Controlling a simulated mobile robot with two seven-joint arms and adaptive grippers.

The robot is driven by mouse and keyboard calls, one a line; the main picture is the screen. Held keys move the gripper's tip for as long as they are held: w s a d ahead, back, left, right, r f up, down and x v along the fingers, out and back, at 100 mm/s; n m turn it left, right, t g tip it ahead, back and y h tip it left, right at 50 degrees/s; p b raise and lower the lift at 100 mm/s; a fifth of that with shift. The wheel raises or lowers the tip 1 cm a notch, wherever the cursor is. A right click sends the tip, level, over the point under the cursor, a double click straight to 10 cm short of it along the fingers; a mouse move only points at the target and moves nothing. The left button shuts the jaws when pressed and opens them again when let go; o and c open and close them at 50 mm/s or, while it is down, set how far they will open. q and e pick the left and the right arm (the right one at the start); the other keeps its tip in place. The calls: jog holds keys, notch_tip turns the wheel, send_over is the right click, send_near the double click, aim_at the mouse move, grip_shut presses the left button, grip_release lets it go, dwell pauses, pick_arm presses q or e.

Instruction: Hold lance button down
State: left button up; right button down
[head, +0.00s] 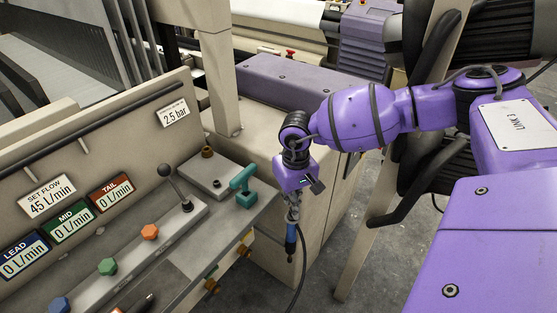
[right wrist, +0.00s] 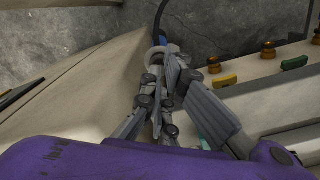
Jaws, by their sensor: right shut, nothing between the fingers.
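The air lance (head: 290,238) is a blue and dark piece hanging upright with a black hose below it, beside the corner of the beige loom cabinet. My right gripper (head: 293,212) is directly above it in the head view, pointing down. In the right wrist view the gripper (right wrist: 158,70) is shut, with its fingers close together. A grey ring (right wrist: 170,49) and a bit of the blue lance (right wrist: 164,42) show just beyond the fingertips. The lance button cannot be made out, and I cannot tell whether the fingers touch the lance. My left gripper is not in view.
The panel to the left carries a teal handle (head: 243,180), a black-knobbed lever (head: 166,171), coloured knobs and flow displays (head: 47,196). Amber and brass fittings (right wrist: 294,62) line the cabinet edge. Grey floor (head: 330,258) is open to the right of the cabinet, beside a slanted beige post.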

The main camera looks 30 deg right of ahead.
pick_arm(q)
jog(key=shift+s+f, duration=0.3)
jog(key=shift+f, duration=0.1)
pick_arm(e)
jog(key=shift+s+f, duration=0.1)
jog(key=shift+f, duration=0.65)
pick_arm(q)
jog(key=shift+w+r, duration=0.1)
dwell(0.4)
pick_arm(e)
jog(key=shift+r, duration=1)
jog(key=shift+r+p, duration=1.25)
jog(key=shift+r, duration=1.4)
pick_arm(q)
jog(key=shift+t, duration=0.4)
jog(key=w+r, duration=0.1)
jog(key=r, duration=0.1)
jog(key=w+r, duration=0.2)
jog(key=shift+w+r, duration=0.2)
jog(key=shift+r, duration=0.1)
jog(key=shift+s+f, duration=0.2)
